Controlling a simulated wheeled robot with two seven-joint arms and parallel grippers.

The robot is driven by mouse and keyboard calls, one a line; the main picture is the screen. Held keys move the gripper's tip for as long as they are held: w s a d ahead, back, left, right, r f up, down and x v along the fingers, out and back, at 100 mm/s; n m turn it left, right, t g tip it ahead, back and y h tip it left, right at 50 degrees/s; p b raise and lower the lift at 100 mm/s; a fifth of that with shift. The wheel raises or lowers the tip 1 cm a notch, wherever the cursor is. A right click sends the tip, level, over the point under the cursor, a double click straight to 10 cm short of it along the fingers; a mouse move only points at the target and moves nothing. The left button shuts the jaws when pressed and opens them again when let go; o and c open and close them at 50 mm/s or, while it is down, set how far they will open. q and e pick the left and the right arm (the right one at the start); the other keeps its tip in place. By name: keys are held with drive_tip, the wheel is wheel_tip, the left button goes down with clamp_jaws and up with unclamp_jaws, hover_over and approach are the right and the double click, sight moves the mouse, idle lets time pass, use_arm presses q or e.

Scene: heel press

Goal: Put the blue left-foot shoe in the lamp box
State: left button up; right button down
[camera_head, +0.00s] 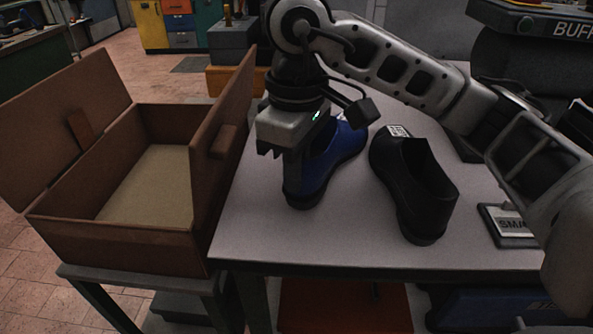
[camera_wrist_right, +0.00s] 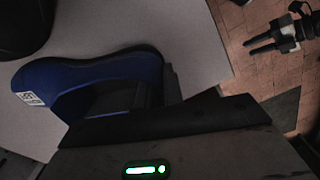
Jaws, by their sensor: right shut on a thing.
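The blue shoe (camera_head: 338,152) stands on the grey table just right of the box, its opening partly hidden by my arm. In the right wrist view the blue shoe (camera_wrist_right: 95,75) shows a white tag at its far end. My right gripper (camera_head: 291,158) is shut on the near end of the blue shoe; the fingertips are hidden. I cannot tell whether the sole touches the table. The brown lamp box (camera_head: 120,233) stands open at the left, with a bare tan floor. My left gripper (camera_wrist_right: 258,46) shows only in the right wrist view, fingers apart, over the tiled floor.
A black shoe (camera_head: 412,190) with a white tag stands right of the blue one. The raised box flap (camera_head: 232,125) stands between the box interior and the blue shoe. A small sign (camera_head: 508,226) lies at the table's right. The table's front strip (camera_head: 310,240) is clear.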

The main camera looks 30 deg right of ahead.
drive_tip(key=shift+f, duration=0.2)
drive_tip(key=shift+f+b, duration=0.15)
drive_tip(key=shift+b, duration=0.15)
drive_tip(key=c, duration=1.5)
unclamp_jaws()
